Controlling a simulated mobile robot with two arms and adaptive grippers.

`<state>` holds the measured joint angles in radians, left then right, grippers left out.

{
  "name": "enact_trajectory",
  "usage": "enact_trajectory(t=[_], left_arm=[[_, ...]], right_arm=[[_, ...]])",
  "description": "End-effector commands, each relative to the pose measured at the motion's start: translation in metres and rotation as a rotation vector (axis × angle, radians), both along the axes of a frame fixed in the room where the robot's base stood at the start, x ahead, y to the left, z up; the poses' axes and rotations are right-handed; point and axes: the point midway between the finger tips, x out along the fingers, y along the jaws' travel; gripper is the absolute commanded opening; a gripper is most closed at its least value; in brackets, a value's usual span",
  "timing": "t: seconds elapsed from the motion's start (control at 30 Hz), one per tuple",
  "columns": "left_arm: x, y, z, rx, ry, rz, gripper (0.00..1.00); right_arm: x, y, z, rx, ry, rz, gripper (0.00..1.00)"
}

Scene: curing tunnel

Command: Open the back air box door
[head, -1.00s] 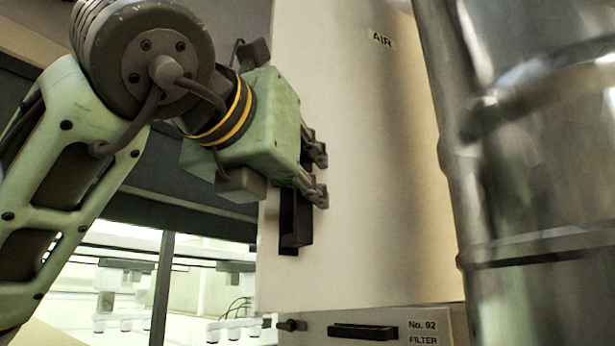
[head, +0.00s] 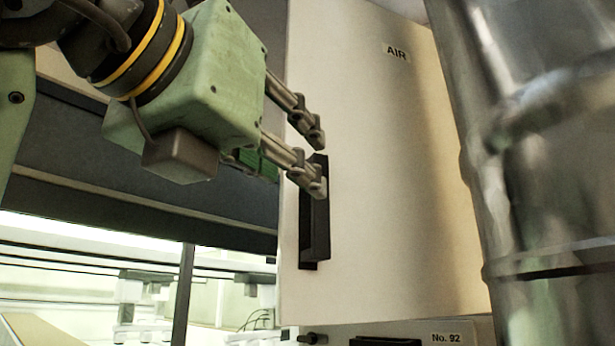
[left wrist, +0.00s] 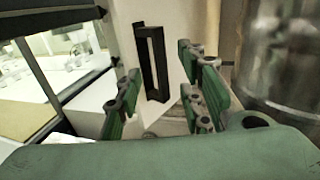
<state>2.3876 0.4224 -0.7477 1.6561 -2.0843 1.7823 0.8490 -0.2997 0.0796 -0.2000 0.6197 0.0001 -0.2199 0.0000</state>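The air box door (head: 385,190) is a tall cream panel with an "AIR" label (head: 396,52). It looks shut. A black vertical bar handle (head: 318,232) sits near its left edge. My left gripper (head: 318,164) is open and empty at the handle's upper end, its fingers overlapping the handle's top in the head view. In the left wrist view the handle (left wrist: 152,62) shows whole, beyond and between the spread green fingers (left wrist: 160,100), apparently apart from them. My right gripper is in neither view.
A large shiny metal cylinder (head: 550,170) stands close on the right, in front of the door's right side. Below the door is a panel labelled "No. 92" (head: 447,338) with a dark handle (head: 385,342). A dark post (head: 184,295) and a bright opening lie at left.

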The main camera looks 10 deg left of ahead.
Motion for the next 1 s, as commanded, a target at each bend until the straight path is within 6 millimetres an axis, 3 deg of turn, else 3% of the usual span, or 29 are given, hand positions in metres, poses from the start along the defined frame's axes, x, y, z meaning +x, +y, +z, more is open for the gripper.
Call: enact_trajectory(t=[0.1, 0.3, 1.0], left_arm=[[-0.018, 0.005, 0.000, 0.000, -0.001, 0.001, 0.36], [-0.032, 0.009, 0.000, 0.000, 0.000, 0.001, 0.36], [-0.032, 0.009, 0.000, 0.000, 0.000, 0.001, 0.36]], right_arm=[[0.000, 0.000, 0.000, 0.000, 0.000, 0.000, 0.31], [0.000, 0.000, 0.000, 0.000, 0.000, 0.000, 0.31], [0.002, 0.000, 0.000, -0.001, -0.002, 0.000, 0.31]])
